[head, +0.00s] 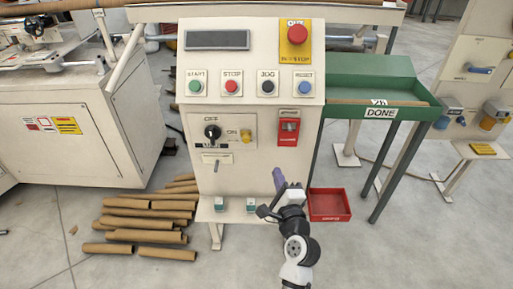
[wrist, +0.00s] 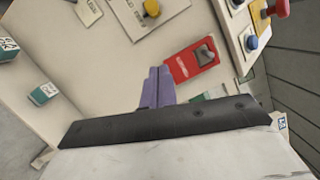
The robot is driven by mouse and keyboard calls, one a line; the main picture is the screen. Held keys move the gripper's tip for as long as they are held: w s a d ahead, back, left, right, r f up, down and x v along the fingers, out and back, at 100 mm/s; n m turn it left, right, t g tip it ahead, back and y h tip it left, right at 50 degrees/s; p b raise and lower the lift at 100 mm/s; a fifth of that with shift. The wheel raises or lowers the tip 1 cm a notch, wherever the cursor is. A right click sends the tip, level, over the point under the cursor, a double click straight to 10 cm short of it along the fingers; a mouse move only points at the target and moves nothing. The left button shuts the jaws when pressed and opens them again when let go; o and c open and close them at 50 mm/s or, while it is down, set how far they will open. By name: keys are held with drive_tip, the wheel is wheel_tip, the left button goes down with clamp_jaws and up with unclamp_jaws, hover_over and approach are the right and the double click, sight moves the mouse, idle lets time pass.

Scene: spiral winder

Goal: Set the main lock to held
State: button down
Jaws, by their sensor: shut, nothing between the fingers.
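The pale control panel (head: 262,160) stands in front of me. It carries a black rotary main switch (head: 212,132) between OFF and ON marks, with a yellow knob (head: 246,136) beside it. Below the switch is a small pale plate (head: 210,158) with a short grey lever hanging down. It looks like the main lock, but its lettering is too small to be sure. Part of that plate shows at the top of the wrist view (wrist: 89,10). My gripper (head: 279,178), with purple fingers, is shut and empty, right of and lower than the plate, apart from it.
A red plate with a dark handle (head: 289,128) is above my gripper. A button row, a red emergency stop (head: 297,33) and a display are higher. Two green-and-white blocks (head: 219,204) sit on the lower ledge. A red bin (head: 330,205) is right; cardboard tubes (head: 145,220) lie left.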

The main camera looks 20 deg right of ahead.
sight(246, 137)
drive_tip(key=shift+w+a+r+p, duration=0.35)
drive_tip(key=shift+w+a+p, duration=0.2)
drive_tip(key=shift+w, duration=1.3)
drive_tip(key=shift+w+a+r+p, duration=0.35)
drive_tip(key=shift+w+p, duration=0.35)
drive_tip(key=shift+w, duration=1.2)
drive_tip(key=shift+w+a+r+p, duration=0.3)
drive_tip(key=shift+w+a+p, duration=0.3)
drive_tip(key=shift+w, duration=1.25)
drive_tip(key=a+p, duration=0.2)
drive_tip(key=w+a+p, duration=0.1)
drive_tip(key=a, duration=0.1)
drive_tip(key=shift+w+r+p, duration=0.2)
drive_tip(key=shift+p, duration=0.2)
drive_tip(key=shift+w+a+f, duration=0.1)
drive_tip(key=shift+a+f, duration=0.1)
drive_tip(key=shift+a, duration=0.15)
